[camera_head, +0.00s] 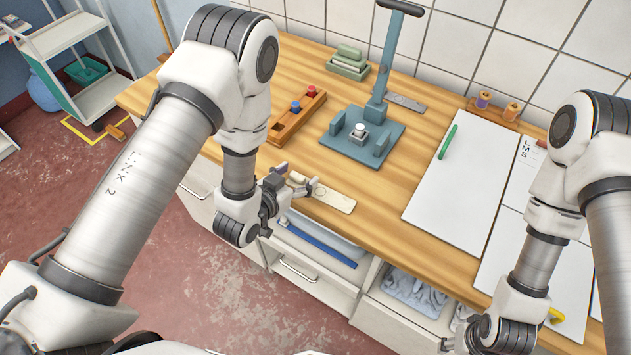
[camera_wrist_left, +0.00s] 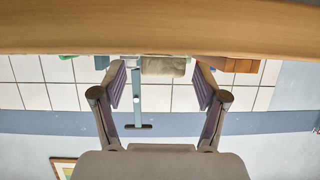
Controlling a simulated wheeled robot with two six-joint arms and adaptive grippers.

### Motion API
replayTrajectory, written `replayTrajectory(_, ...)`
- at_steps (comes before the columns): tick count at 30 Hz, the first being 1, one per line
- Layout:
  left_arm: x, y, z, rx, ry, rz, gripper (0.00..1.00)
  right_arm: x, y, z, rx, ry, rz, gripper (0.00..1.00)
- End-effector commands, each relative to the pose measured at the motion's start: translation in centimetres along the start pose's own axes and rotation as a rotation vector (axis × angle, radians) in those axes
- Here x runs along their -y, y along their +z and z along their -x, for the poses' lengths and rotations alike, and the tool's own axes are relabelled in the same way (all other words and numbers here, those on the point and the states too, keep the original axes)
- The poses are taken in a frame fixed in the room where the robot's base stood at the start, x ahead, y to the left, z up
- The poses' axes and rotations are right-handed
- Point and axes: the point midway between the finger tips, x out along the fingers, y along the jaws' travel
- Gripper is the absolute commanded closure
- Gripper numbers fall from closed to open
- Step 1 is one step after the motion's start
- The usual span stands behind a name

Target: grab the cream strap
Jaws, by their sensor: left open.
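The cream strap (camera_head: 335,199) lies flat near the front edge of the wooden worktop, with a small hole toward its right end. My left gripper (camera_head: 298,183) is at the strap's left end, at the worktop's front edge, with its fingers apart. In the left wrist view, a cream piece (camera_wrist_left: 163,67) that looks like the strap shows between the two open fingers (camera_wrist_left: 161,88), with gaps on both sides. The strap's left end is partly hidden by the gripper in the head view. My right gripper is low at the right, mostly cut off by the frame.
Behind the strap are a wooden block with red and blue knobs (camera_head: 297,115) and a blue-grey press stand (camera_head: 335,158). A white board (camera_head: 440,200) with a green pen (camera_head: 448,141) lies to the right. Open drawers (camera_head: 320,262) stick out below the front edge.

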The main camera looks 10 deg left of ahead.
Motion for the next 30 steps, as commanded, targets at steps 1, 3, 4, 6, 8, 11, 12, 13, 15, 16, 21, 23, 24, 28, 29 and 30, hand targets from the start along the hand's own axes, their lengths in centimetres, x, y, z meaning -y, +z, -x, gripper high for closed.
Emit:
replayTrajectory(1,0.0,-0.2,-0.6,0.000,0.000,-0.001,0.27,0.0,0.0,0.4,0.000,0.000,0.000,0.52)
replayTrajectory(3,0.0,0.0,-1.0,0.001,0.000,0.000,0.27,0.0,0.0,0.4,0.000,0.000,0.000,0.52)
replayTrajectory(4,0.0,0.0,-1.1,0.001,0.000,0.000,0.27,0.0,0.0,0.3,0.001,0.000,0.000,0.52)
replayTrajectory(6,0.0,0.1,-1.1,0.002,0.000,0.000,0.27,0.0,0.0,0.3,0.001,0.000,0.000,0.52)
replayTrajectory(8,0.0,0.1,-1.0,0.002,0.000,0.000,0.27,0.0,0.0,0.2,0.001,0.000,0.001,0.52)
replayTrajectory(11,0.0,0.1,-1.0,0.001,0.000,0.000,0.59,0.0,0.0,0.2,0.001,0.000,0.001,0.52)
replayTrajectory(12,0.0,0.1,-1.0,0.001,0.000,0.000,0.73,0.0,0.0,0.2,0.001,0.000,0.001,0.52)
replayTrajectory(13,0.0,0.1,-1.0,0.002,0.000,0.000,0.81,0.0,0.0,0.2,0.001,0.000,0.001,0.52)
replayTrajectory(15,0.0,0.1,-1.0,0.002,0.000,0.000,0.82,0.0,0.0,0.2,0.001,0.000,0.001,0.52)
replayTrajectory(16,0.0,0.1,-1.0,0.002,0.000,0.000,0.82,0.0,0.0,0.2,0.001,0.000,0.001,0.52)
replayTrajectory(21,0.0,0.1,-1.0,0.003,0.000,0.000,0.82,0.0,0.0,0.2,0.001,0.000,0.000,0.52)
replayTrajectory(23,0.0,0.1,-1.0,0.003,0.000,0.000,0.82,0.0,0.0,0.2,0.001,0.000,0.000,0.52)
replayTrajectory(24,0.0,0.1,-1.0,0.003,0.000,0.000,0.82,0.0,0.0,0.3,0.001,0.000,0.000,0.52)
replayTrajectory(28,0.1,-0.5,-1.0,0.003,-0.001,0.000,0.82,0.0,0.0,0.7,0.001,0.000,0.000,0.52)
replayTrajectory(29,0.1,-0.7,-1.0,0.002,-0.001,0.000,0.82,0.0,0.0,0.8,0.001,0.000,0.000,0.52)
replayTrajectory(30,0.2,-1.1,-1.0,0.001,-0.001,0.000,0.82,0.0,0.0,1.1,0.001,0.000,0.000,0.52)
